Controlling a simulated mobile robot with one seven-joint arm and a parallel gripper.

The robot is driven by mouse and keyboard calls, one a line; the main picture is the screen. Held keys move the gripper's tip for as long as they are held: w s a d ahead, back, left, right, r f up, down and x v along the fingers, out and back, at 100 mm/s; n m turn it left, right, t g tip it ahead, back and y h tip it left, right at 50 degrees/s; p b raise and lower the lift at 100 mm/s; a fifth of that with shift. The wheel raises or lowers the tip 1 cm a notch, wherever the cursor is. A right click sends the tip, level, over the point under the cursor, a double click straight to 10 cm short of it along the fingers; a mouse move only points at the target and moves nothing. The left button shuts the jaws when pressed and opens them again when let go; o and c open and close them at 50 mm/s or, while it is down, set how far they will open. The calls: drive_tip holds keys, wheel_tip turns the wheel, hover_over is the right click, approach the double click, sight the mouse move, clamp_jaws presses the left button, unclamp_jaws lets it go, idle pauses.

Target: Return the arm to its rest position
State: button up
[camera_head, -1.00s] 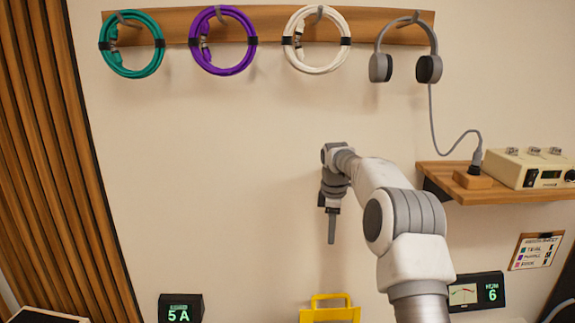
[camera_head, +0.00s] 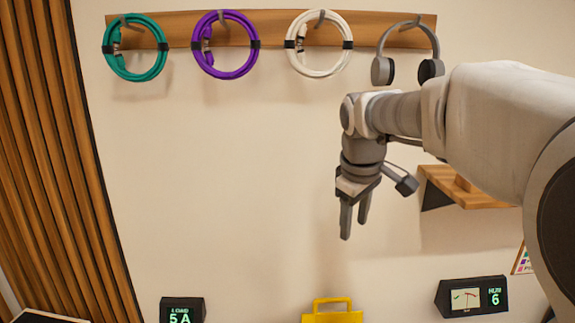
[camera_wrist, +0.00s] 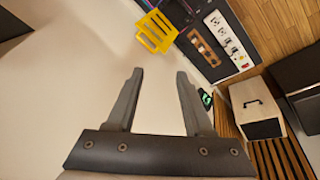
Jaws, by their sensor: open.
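My gripper (camera_head: 355,217) points downward in the middle of the head view, in front of the bare wall. Its two fingers are apart with nothing between them. The wrist view also shows my gripper (camera_wrist: 157,98) open and empty, with both fingers in full view. My arm reaches in from the right edge of the head view and hides part of the shelf and what stands on it.
A wooden rail (camera_head: 270,33) holds teal (camera_head: 110,62), purple (camera_head: 200,62) and white (camera_head: 292,62) cable coils and headphones (camera_head: 431,70). A shelf (camera_head: 470,190) is at right. Below are a yellow object (camera_head: 332,317), a load display (camera_head: 181,311) and a meter (camera_head: 472,297).

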drive_tip(key=s+d+f+m+t, duration=0.15)
drive_tip(key=s+m, duration=0.25)
drive_tip(key=s, duration=0.7)
drive_tip(key=s+f+m+t, duration=0.1)
drive_tip(key=s+f+m, duration=0.25)
drive_tip(key=s, duration=0.85)
wheel_tip(320, 180, up, 22)
drive_tip(key=p, duration=2.2)
drive_tip(key=shift+r+m+y+p, duration=0.25)
drive_tip(key=shift+m+y+p, duration=0.1)
drive_tip(key=shift+y, duration=0.05)
drive_tip(key=shift+o, duration=0.3)
drive_tip(key=shift+a, duration=0.1)
